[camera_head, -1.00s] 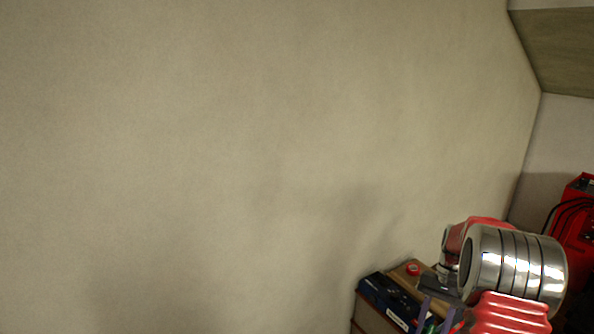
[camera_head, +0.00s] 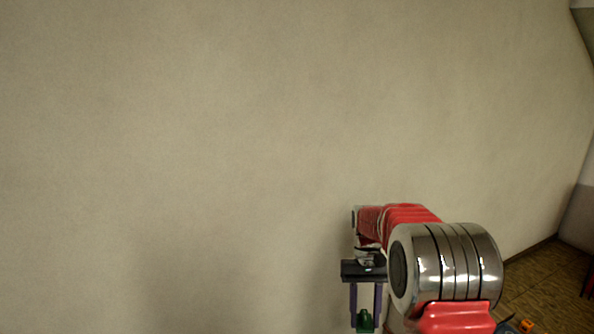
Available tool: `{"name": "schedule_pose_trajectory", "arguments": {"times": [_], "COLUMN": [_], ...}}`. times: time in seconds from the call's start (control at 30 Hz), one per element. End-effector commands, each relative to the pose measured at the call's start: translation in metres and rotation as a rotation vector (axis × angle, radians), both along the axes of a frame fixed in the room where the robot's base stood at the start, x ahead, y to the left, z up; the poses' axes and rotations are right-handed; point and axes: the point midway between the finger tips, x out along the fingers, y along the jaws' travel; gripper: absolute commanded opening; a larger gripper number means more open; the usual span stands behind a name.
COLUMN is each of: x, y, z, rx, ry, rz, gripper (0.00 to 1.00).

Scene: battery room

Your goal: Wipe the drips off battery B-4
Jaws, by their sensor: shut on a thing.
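My gripper (camera_head: 366,312) points down at the bottom of the picture, right of centre. Its two purple-grey fingers are shut on a small green thing (camera_head: 365,321). Only the upper part of this thing shows, and the picture's lower edge cuts off the rest, so I cannot tell what it is. No battery marked B-4 and no drips are in view.
A bare beige wall (camera_head: 200,150) fills most of the view. A brown floor (camera_head: 545,275) shows at the lower right. A small orange thing (camera_head: 525,326) sits at the bottom edge there, right of my arm.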

Motion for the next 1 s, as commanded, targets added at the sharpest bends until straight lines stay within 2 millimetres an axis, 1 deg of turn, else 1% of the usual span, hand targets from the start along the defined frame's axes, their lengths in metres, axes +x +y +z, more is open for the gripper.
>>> {"name": "schedule_pose_trajectory", "arguments": {"times": [0.03,0.17,0.47,0.57,0.67,0.77,0.9,1.0], "x": [0.0,0.0,0.001,0.0,-0.003,-0.009,-0.021,-0.03], "y": [0.009,0.019,0.02,0.02,0.02,0.02,0.02,0.02], "z": [0.0,0.001,0.0,-0.005,-0.02,-0.047,-0.091,-0.118], "rx": [0.0,0.0,0.001,0.0,0.0,0.0,0.0,0.0], "ry": [0.0,0.0,0.0,0.001,0.003,0.006,0.007,0.005], "rz": [0.016,0.034,0.035,0.035,0.035,0.036,0.036,0.036], "gripper": [0.19,0.19,0.19,0.19,0.19,0.19,0.19,0.19]}}
